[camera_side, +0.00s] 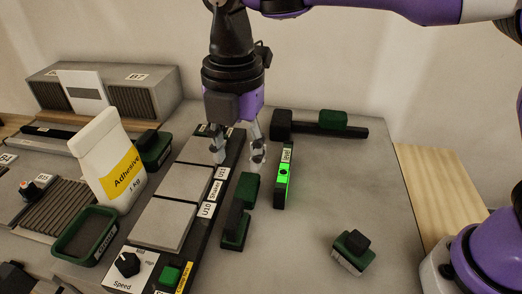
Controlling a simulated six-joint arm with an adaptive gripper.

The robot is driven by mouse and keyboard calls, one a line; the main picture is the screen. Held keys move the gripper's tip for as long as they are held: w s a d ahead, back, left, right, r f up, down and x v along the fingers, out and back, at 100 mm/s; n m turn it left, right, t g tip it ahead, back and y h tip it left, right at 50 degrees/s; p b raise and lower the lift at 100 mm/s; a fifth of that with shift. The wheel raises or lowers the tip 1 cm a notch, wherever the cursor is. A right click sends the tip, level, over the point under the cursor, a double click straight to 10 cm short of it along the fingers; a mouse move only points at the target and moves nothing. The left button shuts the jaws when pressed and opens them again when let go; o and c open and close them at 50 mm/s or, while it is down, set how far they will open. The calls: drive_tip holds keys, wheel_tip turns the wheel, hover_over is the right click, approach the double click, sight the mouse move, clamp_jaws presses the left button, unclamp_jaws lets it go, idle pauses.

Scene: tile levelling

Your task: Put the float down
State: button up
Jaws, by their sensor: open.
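My gripper (238,158) points down with its two fingers apart and nothing visible between them. What looks like the float (236,222), a dark green and black tool with a raised block-shaped handle, lies on the grey table just below and in front of the fingers. It lies beside the tile rack, and the gripper appears clear of it. Which of the green and black tools is the float is not fully certain from this view.
The level (284,178), lit green, stands close right of the gripper. A long black bar with a green grip (333,121) lies behind. Grey tiles (161,223) sit in the rack at left, beside an adhesive bag (108,160). A green-topped brush (352,250) lies front right; table around it is clear.

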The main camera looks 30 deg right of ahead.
drive_tip(key=d+r+m+t, duration=0.1)
drive_tip(key=d+r+m, duration=0.3)
drive_tip(key=d+m, duration=0.35)
drive_tip(key=s+d+f+m+t, duration=0.1)
drive_tip(key=s+d+m+t, duration=0.1)
drive_tip(key=s+d+m, duration=0.3)
drive_tip(key=s+d+f+m+t, duration=0.1)
drive_tip(key=s+d+m, duration=0.4)
drive_tip(key=d+m, duration=0.5)
drive_tip(key=m+t, duration=0.1)
drive_tip(key=m, duration=0.2)
drive_tip(key=shift+s+d+f, duration=0.15)
drive_tip(key=shift+s+f, duration=0.2)
